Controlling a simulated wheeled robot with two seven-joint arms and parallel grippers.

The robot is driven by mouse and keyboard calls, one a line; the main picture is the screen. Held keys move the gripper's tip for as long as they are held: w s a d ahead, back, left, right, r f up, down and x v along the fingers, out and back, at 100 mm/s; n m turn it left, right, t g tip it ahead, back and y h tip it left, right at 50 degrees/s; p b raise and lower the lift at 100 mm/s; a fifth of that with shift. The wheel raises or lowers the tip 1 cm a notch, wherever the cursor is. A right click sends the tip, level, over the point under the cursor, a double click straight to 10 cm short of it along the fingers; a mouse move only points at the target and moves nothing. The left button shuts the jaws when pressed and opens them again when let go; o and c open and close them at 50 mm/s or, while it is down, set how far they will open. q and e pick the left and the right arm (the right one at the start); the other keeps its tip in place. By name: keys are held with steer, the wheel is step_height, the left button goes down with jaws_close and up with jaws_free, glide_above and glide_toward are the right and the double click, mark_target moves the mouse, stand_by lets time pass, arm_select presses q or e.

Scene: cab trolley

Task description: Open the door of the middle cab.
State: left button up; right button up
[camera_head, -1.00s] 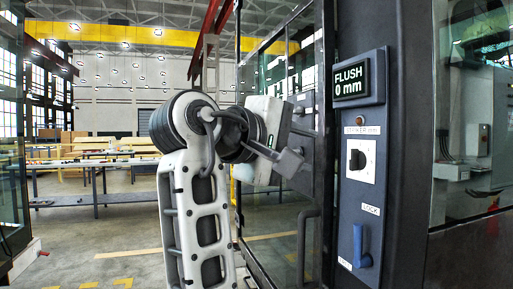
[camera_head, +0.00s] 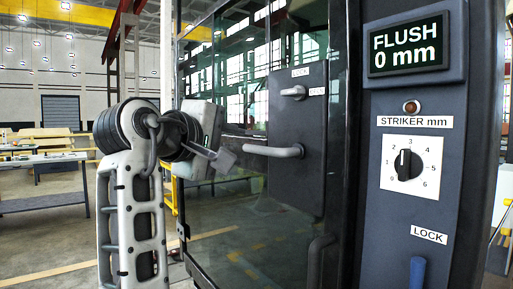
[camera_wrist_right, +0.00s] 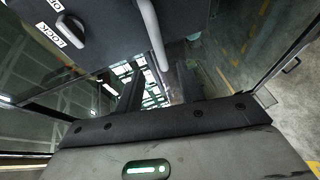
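The cab door is a glass panel (camera_head: 235,205) in a dark frame, and it looks shut. Its dark lock plate (camera_head: 300,130) carries a grey bar handle (camera_head: 272,151) and, above it, a small latch knob (camera_head: 293,92) with LOCK and OPEN labels. My right gripper (camera_head: 226,158) is just left of the handle's free end. In the right wrist view, its two dark fingers (camera_wrist_right: 160,75) are apart, with the handle (camera_wrist_right: 152,32) reaching down toward the gap between them. I cannot tell whether they touch. The latch knob (camera_wrist_right: 72,28) shows there at the upper left. My left gripper is out of view.
The post right of the door (camera_head: 360,250) carries a display (camera_head: 408,43) reading FLUSH 0 mm, a STRIKER dial (camera_head: 409,165) and a blue lever (camera_head: 417,272) under a LOCK label. A vertical grab bar (camera_head: 318,262) is below the plate. Benches (camera_head: 45,185) stand at the left, beyond open floor.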

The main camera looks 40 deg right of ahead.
mark_target(255, 149)
steer(key=p+x, duration=0.1)
steer(key=x, duration=0.9)
steer(key=shift+w+a, duration=0.1)
steer(key=shift+c, duration=0.4)
jaws_close()
